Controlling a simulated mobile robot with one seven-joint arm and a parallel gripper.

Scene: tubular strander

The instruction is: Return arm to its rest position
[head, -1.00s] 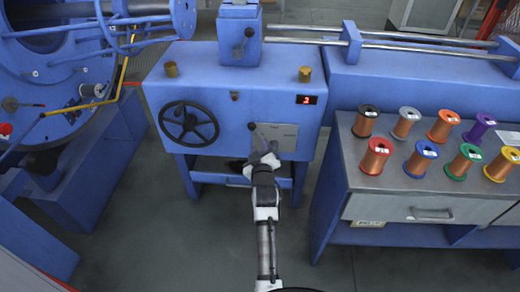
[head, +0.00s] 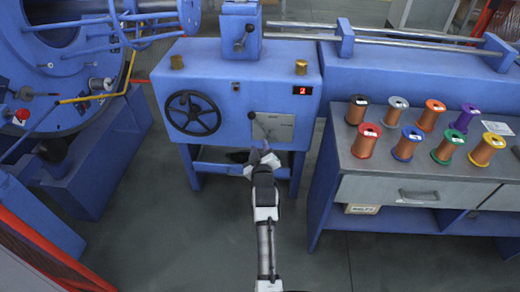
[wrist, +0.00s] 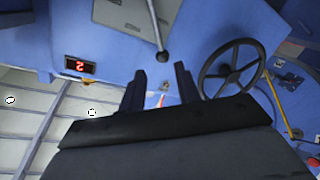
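My arm reaches forward from the bottom of the head view, over the floor. My gripper (head: 262,155) is in front of the blue machine cabinet (head: 222,63), just below its grey plate (head: 278,127) and black-knobbed lever (head: 252,115). In the wrist view, my gripper's two dark fingers (wrist: 161,86) stand apart with nothing between them. The lever's knob (wrist: 162,57) shows beyond the fingertips, apart from them.
A handwheel (head: 193,113) and a red display (head: 302,90) reading 2 are on the cabinet. A grey-topped bench (head: 352,165) with several wire spools stands right. A large blue round machine (head: 60,55) stands left. The floor (head: 200,240) around my arm is clear.

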